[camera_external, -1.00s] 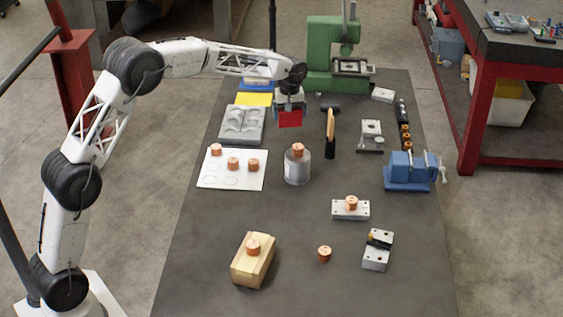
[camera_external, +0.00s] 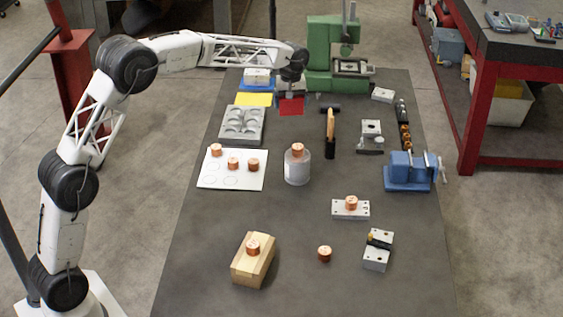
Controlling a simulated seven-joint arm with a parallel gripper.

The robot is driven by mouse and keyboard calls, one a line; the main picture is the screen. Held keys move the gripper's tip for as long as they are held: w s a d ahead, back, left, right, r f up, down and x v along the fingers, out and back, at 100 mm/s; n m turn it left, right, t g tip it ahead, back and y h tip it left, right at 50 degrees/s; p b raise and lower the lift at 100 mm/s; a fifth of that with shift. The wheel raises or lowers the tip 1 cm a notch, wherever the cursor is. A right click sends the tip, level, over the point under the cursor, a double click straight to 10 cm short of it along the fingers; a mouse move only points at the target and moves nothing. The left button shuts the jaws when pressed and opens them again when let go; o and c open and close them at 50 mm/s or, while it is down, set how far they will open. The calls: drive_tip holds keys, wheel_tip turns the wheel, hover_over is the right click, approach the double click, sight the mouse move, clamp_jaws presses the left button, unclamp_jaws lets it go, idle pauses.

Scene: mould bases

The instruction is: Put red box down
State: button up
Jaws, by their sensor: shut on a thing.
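My gripper (camera_external: 291,95) is at the far end of the table, in front of the green press. It is shut on the red box (camera_external: 291,107), whose red face shows just below the gripper. The fingers are too small to make out clearly. The picture does not clearly show whether the box touches the table.
A yellow sheet (camera_external: 254,100) and a blue sheet (camera_external: 243,88) with a metal block (camera_external: 257,76) lie left of the gripper. The green press (camera_external: 322,55) stands behind right. A hammer (camera_external: 330,125) and a grey mould (camera_external: 241,125) are nearer. The front table is partly clear.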

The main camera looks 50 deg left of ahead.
drive_tip(key=s+d+m, duration=0.1)
drive_tip(key=s+d, duration=1.2)
drive_tip(key=d, duration=0.4)
drive_tip(key=s+d+m, duration=0.1)
drive_tip(key=s+d, duration=1.2)
drive_tip(key=d, duration=0.4)
drive_tip(key=shift+s+d+f, duration=0.1)
drive_tip(key=shift+f, duration=1.25)
drive_tip(key=shift+s+d+f, duration=0.1)
drive_tip(key=shift+f, duration=1.2)
drive_tip(key=shift+f, duration=3.15)
drive_tip(key=shift+f, duration=1.85)
